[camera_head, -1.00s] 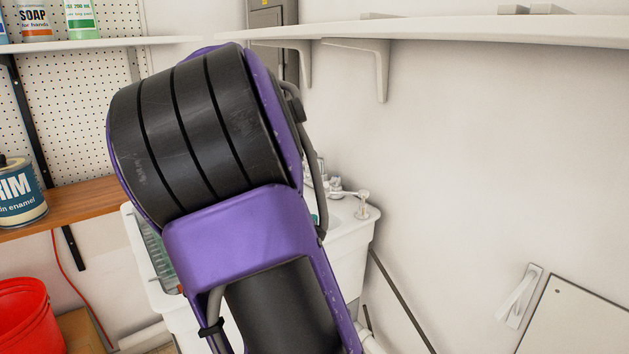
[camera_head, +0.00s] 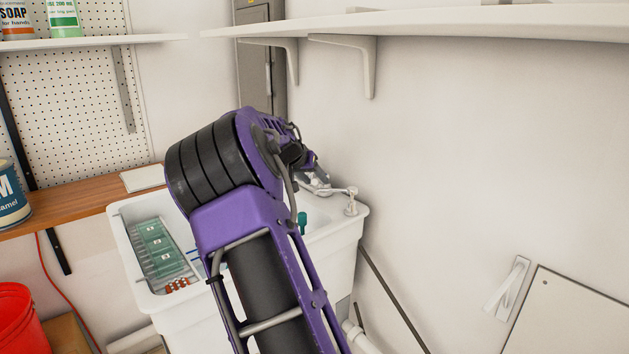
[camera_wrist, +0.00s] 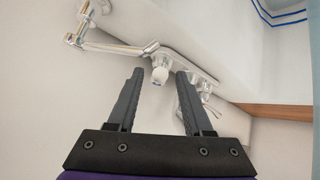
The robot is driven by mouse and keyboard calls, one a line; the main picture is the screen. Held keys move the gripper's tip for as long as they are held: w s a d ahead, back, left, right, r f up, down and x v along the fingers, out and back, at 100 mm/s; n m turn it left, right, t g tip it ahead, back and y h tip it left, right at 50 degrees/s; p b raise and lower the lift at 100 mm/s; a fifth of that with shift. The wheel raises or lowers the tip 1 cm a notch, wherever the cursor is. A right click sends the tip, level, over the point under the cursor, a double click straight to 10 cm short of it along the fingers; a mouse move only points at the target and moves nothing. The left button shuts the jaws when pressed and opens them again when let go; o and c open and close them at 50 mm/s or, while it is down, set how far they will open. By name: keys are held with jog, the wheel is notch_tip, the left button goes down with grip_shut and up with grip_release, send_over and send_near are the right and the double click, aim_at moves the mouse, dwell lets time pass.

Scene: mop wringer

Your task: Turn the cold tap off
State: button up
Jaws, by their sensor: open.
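In the wrist view, my gripper (camera_wrist: 160,73) is open, with nothing between its fingers that I can see it touching. A pale round tap knob (camera_wrist: 160,76) with a faint bluish mark shows in the gap between the fingertips; its depth from them is hard to judge. A second knob (camera_wrist: 206,87) on the same chrome fitting (camera_wrist: 185,68) lies to the right, beyond the right finger. A jointed chrome spout (camera_wrist: 113,48) reaches left. In the head view, my arm hides most of the taps; part of the fitting (camera_head: 319,188) shows at the sink's back corner.
A wall shelf (camera_head: 430,30) runs above right. A wooden shelf (camera_head: 95,205) and red bucket (camera_head: 18,318) are left.

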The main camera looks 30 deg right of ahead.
jog(key=shift+w+d+f, duration=0.1)
jog(key=shift+d+f, duration=0.1)
grip_shut()
dwell(1.4)
